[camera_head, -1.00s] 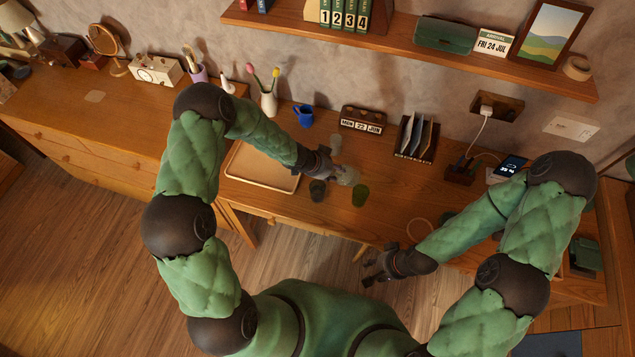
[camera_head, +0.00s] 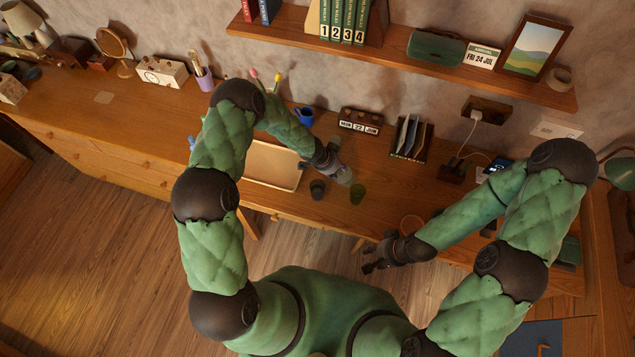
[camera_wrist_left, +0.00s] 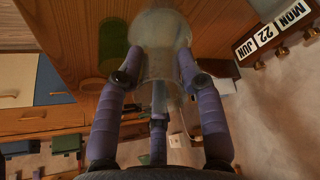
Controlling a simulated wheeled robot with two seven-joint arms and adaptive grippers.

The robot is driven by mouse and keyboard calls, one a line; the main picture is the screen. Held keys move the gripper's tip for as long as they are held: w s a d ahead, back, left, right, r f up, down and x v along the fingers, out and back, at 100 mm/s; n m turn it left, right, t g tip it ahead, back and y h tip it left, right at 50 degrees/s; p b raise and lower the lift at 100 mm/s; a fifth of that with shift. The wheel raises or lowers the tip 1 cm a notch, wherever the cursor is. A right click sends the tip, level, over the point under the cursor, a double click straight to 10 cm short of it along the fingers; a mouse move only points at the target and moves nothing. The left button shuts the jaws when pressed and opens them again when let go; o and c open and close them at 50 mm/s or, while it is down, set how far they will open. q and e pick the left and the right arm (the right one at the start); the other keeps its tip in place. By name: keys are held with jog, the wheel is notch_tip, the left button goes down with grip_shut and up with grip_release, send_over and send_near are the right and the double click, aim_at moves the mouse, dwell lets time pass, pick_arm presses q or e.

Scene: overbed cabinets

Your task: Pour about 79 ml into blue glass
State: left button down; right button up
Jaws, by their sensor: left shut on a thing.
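My left gripper (camera_head: 333,166) is shut on a clear container (camera_head: 343,176) above the desk. In the left wrist view the clear container (camera_wrist_left: 163,45) sits between the purple-grey fingers (camera_wrist_left: 160,90); I cannot tell its tilt or contents. A green glass (camera_head: 357,194) stands just right of and below it, and shows in the left wrist view (camera_wrist_left: 113,45). A dark glass (camera_head: 317,189) stands to its left; its exact colour is unclear. A blue mug (camera_head: 303,116) stands further back. My right gripper (camera_head: 373,259) is open and empty in front of the desk edge.
A tan tray (camera_head: 272,166) lies left of the glasses. A date block (camera_head: 360,122) and a letter rack (camera_head: 411,138) stand at the back. An orange-rimmed round thing (camera_head: 411,224) is near my right arm. A shelf (camera_head: 400,45) hangs above.

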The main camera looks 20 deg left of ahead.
pick_arm(q)
jog(key=shift+w+d+r+g+y+p, duration=0.45)
jog(key=shift+g+y+p, duration=0.25)
jog(key=shift+p, duration=5)
jog(key=shift+w+f, duration=0.2)
jog(key=b, duration=0.1)
jog(key=g+y+b, duration=0.1)
jog(key=shift+w+d+f+b, duration=0.25)
jog(key=shift+w+d+b, duration=0.1)
jog(key=shift+b, duration=0.05)
jog(key=shift+w+d+g+y+b, duration=0.2)
jog(key=shift+g+y+b, duration=0.3)
jog(key=shift+b, duration=0.95)
jog(key=shift+r, duration=0.15)
